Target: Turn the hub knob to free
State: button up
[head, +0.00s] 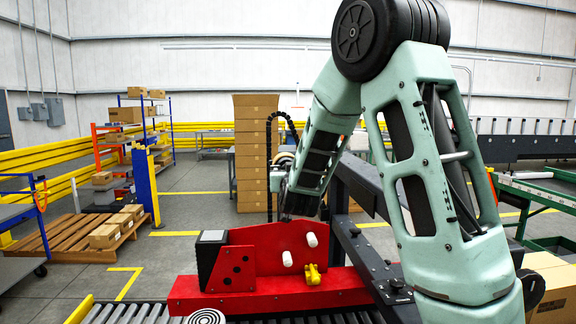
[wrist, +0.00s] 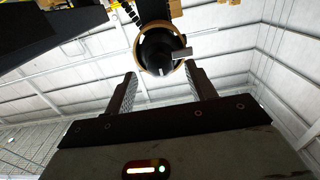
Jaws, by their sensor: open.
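A round dark hub (wrist: 158,45) with a tan ring around it is at the top middle of the wrist view. A small grey tab (wrist: 182,53) sticks out on its right side and may be the hub knob; I cannot read its setting. My gripper (wrist: 161,72) is open, its two dark fingers spread just below the hub. Nothing is held between them, and I see no clear contact with the hub. In the head view my arm's end hides most of the hub area, and the fingertips cannot be made out.
A red machine block (head: 270,250) with white pegs and a yellow clip stands below my arm in the head view. Rollers (head: 130,313) run along the front. Stacked brown cartons (head: 257,150) stand behind. A pallet with boxes (head: 70,240) is at left, with open floor between.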

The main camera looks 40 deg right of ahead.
jog(key=shift+p+x, duration=0.3)
jog(key=shift+x, duration=1)
jog(key=c, duration=1)
jog(key=shift+o, duration=0.2)
jog(key=shift+f+b, duration=0.15)
jog(key=shift+b, duration=0.35)
jog(key=m+b, duration=1.7)
jog(key=b, duration=0.6)
jog(key=shift+m, duration=0.4)
